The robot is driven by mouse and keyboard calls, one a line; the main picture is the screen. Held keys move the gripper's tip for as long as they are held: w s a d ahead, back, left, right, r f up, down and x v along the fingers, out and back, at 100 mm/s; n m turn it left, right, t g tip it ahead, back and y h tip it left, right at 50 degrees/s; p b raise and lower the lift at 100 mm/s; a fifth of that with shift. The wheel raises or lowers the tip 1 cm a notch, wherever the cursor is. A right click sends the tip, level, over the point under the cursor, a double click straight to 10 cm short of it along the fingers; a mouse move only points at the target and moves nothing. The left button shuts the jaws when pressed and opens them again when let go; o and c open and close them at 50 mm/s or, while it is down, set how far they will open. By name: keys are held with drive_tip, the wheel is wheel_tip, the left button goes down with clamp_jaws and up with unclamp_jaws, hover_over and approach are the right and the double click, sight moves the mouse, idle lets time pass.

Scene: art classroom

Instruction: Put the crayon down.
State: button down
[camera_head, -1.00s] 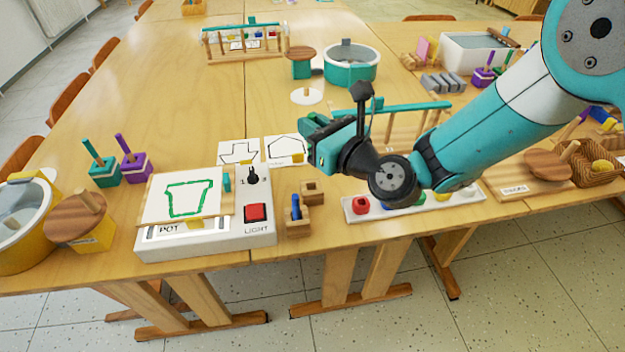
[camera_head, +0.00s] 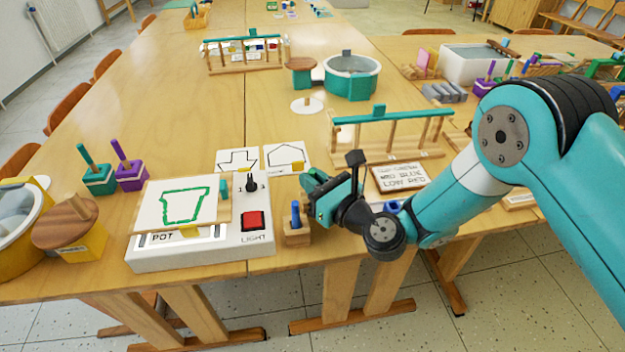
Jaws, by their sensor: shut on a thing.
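My gripper (camera_head: 314,199) is low over the front of the table, just right of a small wooden holder (camera_head: 297,236) with a blue peg-like piece (camera_head: 295,213) upright in it. The gripper is shut on the crayon, but I cannot make the crayon out; the fingers and wrist hide it. The second wooden block beside the holder is hidden behind the gripper. A light box (camera_head: 205,256) with a red button (camera_head: 252,220) stands left of the holder. On it lies a paper (camera_head: 160,205) with a green pot outline.
Two picture cards (camera_head: 286,157) lie behind the holder. A wooden rack with a teal bar (camera_head: 392,115) and a lettered board (camera_head: 398,177) stand to the right. My arm covers most of the paint tray. Bare table (camera_head: 160,110) lies at the back left.

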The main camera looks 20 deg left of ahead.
drive_tip(key=shift+f, duration=0.2)
drive_tip(key=c, duration=1.2)
unclamp_jaws()
drive_tip(key=shift+o, duration=0.2)
drive_tip(key=shift+r, duration=0.1)
